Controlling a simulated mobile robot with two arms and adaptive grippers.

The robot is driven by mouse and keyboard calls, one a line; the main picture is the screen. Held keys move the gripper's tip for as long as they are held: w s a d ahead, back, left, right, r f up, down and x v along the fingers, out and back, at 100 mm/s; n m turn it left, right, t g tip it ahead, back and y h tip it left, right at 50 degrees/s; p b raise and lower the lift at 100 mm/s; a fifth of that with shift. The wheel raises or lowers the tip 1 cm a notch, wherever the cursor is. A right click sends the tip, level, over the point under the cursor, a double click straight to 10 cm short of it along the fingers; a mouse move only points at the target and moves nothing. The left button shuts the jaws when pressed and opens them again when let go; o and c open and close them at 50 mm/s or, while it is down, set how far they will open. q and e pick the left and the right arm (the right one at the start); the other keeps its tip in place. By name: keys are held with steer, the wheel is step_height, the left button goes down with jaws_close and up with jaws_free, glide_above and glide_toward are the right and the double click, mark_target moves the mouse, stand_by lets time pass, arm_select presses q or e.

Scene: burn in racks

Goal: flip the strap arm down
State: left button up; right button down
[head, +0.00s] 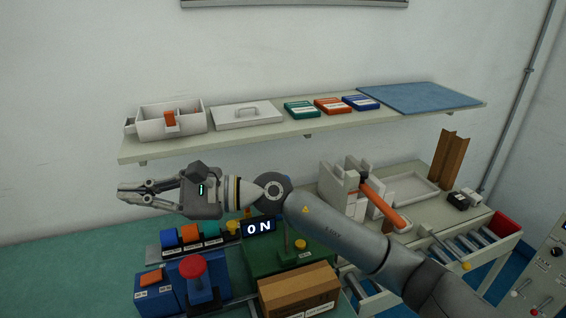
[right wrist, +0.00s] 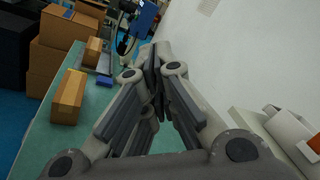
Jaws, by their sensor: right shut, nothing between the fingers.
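What looks like the strap arm is an orange bar (head: 384,205). It slants from a white machine (head: 338,188) on the right-hand bench toward the front right; I cannot tell whether it is raised or lowered. My right gripper (head: 124,191) is far to its left, pointing left above the green table, below the shelf. In the right wrist view the fingertips (right wrist: 156,65) meet with nothing between them. My right forearm passes in front of the machine's lower part. My left gripper is not in view.
A shelf (head: 300,127) with trays and coloured boxes runs above. Below my arm stand a blue device with a red button (head: 193,267), an "ON" display (head: 258,228) and a cardboard box (head: 299,291). The right wrist view shows boxes (right wrist: 69,97) on the green table.

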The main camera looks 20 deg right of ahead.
steer(key=w+d+f+n+h, duration=0.5)
steer(key=w+d+n+h, duration=0.4)
steer(key=d+h, duration=0.25)
steer(key=w+d+r+t+h, duration=0.1)
steer(key=d+r+h, duration=0.2)
steer(key=d, duration=0.6)
steer(key=w+d+r+n+t+h, duration=0.1)
steer(key=d+r+h, duration=0.3)
steer(key=d, duration=0.5)
steer(key=shift+w+n, duration=0.3)
steer(key=shift+w, duration=0.4)
steer(key=shift+h, duration=0.25)
step_height(320, 180, down, 9)
steer(key=w+p, duration=0.1)
steer(key=p, duration=0.4)
steer(key=shift+f, duration=0.15)
